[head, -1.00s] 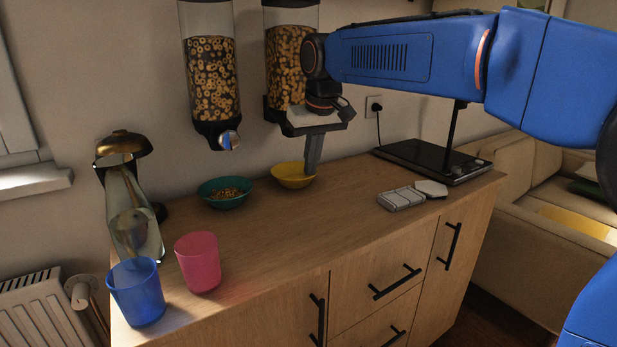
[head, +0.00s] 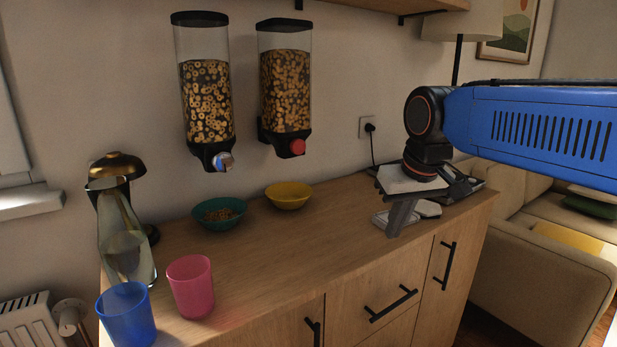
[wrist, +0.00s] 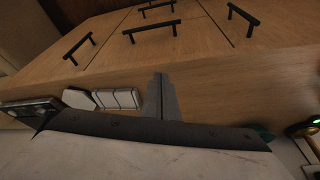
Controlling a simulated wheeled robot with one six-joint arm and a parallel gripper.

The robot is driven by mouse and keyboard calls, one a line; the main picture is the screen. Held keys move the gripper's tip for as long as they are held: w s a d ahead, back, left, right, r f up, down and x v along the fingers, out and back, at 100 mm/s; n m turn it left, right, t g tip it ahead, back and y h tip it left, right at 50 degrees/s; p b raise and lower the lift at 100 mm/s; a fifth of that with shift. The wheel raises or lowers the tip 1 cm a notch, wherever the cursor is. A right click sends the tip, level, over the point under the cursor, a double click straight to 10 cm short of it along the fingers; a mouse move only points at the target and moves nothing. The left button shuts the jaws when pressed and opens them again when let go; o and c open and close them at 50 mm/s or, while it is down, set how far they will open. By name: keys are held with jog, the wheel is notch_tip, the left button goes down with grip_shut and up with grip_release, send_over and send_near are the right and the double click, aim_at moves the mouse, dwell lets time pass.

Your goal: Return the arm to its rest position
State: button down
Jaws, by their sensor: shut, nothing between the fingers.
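My gripper (head: 398,218) is in the right half of the head view, pointing down above the right part of the wooden counter (head: 270,250). Its fingers are together with nothing between them. In the wrist view the shut fingers (wrist: 160,95) stand out over the counter edge, with the drawer fronts beyond. My blue arm reaches in from the right edge of the head view. The gripper hides part of the black-based stand and of the white blocks behind it.
Two cereal dispensers (head: 208,100) hang on the wall. A teal bowl (head: 219,222) with cereal, a yellow bowl (head: 289,204), a glass carafe (head: 124,245), a pink cup (head: 190,287) and a blue cup (head: 127,318) stand on the left part of the counter. The sofa (head: 540,265) is at right.

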jog(key=s+d+f+m, duration=0.1)
jog(key=s+d+f, duration=0.4)
jog(key=s+f, duration=0.3)
jog(key=s+d+f+m+t+h, duration=0.1)
jog(key=s+d+f, duration=0.5)
jog(key=s+f, duration=0.2)
jog(key=shift+s+d+f+m, duration=0.15)
jog(key=shift+s+f+m, duration=0.25)
jog(key=shift+s, duration=0.7)
